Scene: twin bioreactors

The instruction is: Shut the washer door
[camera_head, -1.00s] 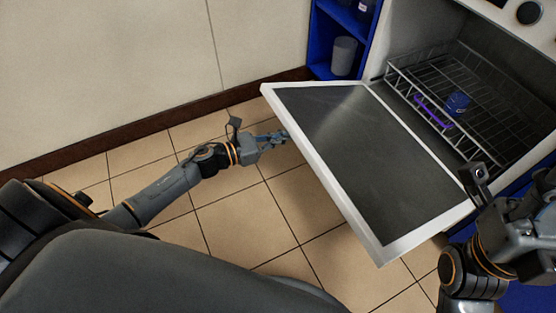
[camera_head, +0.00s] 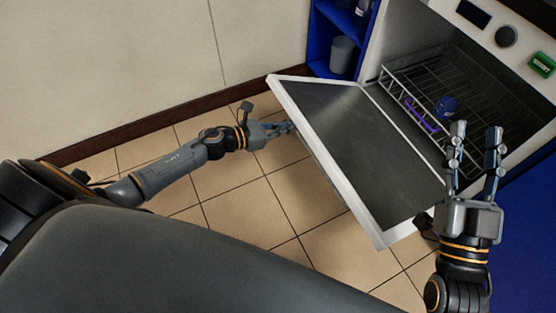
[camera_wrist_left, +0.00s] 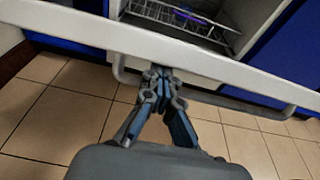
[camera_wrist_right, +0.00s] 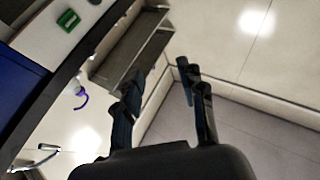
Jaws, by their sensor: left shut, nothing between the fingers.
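The washer door (camera_head: 350,140) hangs open, folded down and out from the washer (camera_head: 470,60). Its dark inner face is up, inside a white rim. In the left wrist view the door's white edge (camera_wrist_left: 60,22) crosses the picture, with a grey bar handle (camera_wrist_left: 240,103) below it. My left gripper (camera_head: 290,127) is shut and empty at the door's outer edge; in its wrist view the fingertips (camera_wrist_left: 160,75) are close by the edge and handle. Contact is unclear. My right gripper (camera_head: 475,135) is open and empty, above the right side of the door opening.
Inside the washer is a wire rack (camera_head: 400,85) with a purple item (camera_head: 420,115) and a round blue item (camera_head: 447,105). A blue shelf (camera_head: 322,35) with a grey cup (camera_head: 342,54) stands left of the washer. Tiled floor (camera_head: 240,205) is clear left of the door.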

